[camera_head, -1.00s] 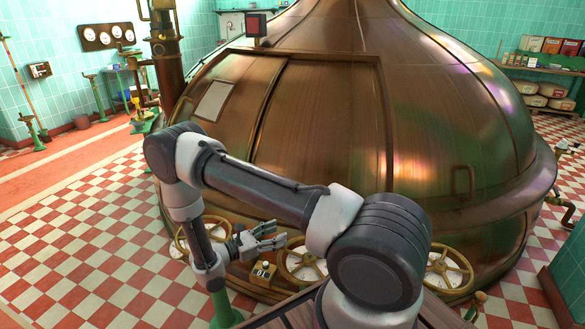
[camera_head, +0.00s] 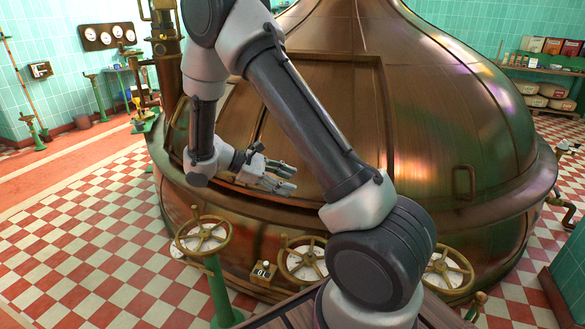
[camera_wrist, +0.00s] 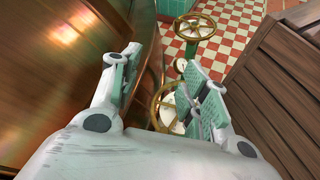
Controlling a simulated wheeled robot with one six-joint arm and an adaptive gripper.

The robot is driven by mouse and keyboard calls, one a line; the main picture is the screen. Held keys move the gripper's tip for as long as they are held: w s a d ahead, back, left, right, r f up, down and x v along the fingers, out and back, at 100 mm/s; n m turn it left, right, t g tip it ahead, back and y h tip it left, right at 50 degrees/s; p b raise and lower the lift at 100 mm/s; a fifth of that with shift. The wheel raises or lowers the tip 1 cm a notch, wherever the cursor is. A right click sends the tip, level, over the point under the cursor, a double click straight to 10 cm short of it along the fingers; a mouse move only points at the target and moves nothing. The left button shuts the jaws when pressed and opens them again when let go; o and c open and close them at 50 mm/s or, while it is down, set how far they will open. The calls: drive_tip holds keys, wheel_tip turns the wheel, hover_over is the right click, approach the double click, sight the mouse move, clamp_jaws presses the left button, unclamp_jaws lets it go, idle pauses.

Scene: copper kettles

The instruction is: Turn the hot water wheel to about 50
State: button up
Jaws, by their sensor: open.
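Three brass handwheels stand along the front of the copper kettle: a left wheel (camera_head: 203,223) on a green post, a middle wheel (camera_head: 284,260) and a right wheel (camera_head: 436,283). I cannot tell from any label which one is hot water. My gripper (camera_head: 292,178) is open and empty, in front of the kettle's side, above and between the left and middle wheels. In the wrist view, one wheel (camera_wrist: 194,18) shows far off at the top. Another wheel (camera_wrist: 155,110) shows beyond the open fingers, partly hidden by them.
The copper kettle (camera_head: 440,110) fills the space behind the gripper. A wooden surface (camera_wrist: 275,95) lies right in the wrist view. Checkered floor (camera_head: 90,230) is clear at left.

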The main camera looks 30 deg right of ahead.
wheel_tip(320, 180, up, 5)
drive_tip(key=s+d+m+y, duration=0.1)
drive_tip(key=s+m+y, duration=0.1)
drive_tip(key=shift+s+r, duration=0.2)
drive_tip(key=shift+s, duration=0.2)
